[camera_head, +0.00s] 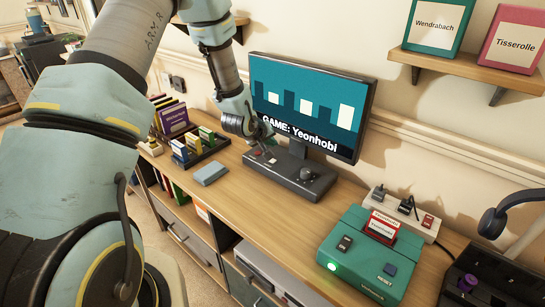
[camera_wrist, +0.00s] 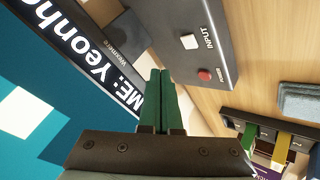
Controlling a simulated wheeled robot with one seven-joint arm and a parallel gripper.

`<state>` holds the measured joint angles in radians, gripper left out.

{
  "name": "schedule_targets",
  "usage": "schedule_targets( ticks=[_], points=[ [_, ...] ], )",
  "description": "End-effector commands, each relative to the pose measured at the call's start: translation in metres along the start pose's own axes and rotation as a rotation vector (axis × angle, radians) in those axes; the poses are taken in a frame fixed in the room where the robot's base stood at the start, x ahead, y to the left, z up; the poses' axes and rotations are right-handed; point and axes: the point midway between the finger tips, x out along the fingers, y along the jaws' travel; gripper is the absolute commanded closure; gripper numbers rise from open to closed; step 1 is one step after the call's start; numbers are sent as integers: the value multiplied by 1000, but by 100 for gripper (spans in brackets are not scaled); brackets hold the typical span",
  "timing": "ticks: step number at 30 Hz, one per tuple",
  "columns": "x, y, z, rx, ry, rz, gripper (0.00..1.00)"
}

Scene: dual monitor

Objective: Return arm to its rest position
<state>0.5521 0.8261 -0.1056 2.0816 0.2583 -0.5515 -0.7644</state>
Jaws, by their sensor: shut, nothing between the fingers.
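My arm reaches from the left of the head view over the desk. My gripper (camera_head: 262,142) is low in front of the lower left of the monitor (camera_head: 318,88), above the left end of the dark switch box (camera_head: 302,176). In the wrist view my gripper (camera_wrist: 160,74) has its two green fingers together with nothing between them. The dark box (camera_wrist: 190,18) with its white and red buttons lies beyond the fingertips there. The monitor screen (camera_wrist: 40,110) is close on the left. Whether the fingers touch the box cannot be told.
A teal console (camera_head: 352,262) with a lit green light and a red cartridge stands at front right, with a power strip (camera_head: 400,215) behind. A cartridge rack (camera_head: 195,148) and grey block (camera_head: 211,173) are left. A shelf (camera_head: 470,68) with boxes hangs upper right.

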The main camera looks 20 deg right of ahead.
Motion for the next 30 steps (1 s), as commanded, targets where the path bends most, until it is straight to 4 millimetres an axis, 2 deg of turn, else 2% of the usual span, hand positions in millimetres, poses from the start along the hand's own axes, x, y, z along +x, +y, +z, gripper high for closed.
schedule_targets(
  ticks=[6, 18, 21, 23, 26, 29, 30],
  points=[
    [-12, 9, -8, 0, -1, 1, 100],
    [-12, 8, -8, 1, 0, 0, 100],
    [-20, 2, -14, 8, 0, -21, 100],
    [-33, -9, -23, 19, 0, -56, 100],
    [-73, -40, -41, 46, -15, -154, 100],
    [-130, -79, -53, 72, -56, -276, 100],
    [-154, -95, -54, 79, -79, -323, 100]
  ],
)
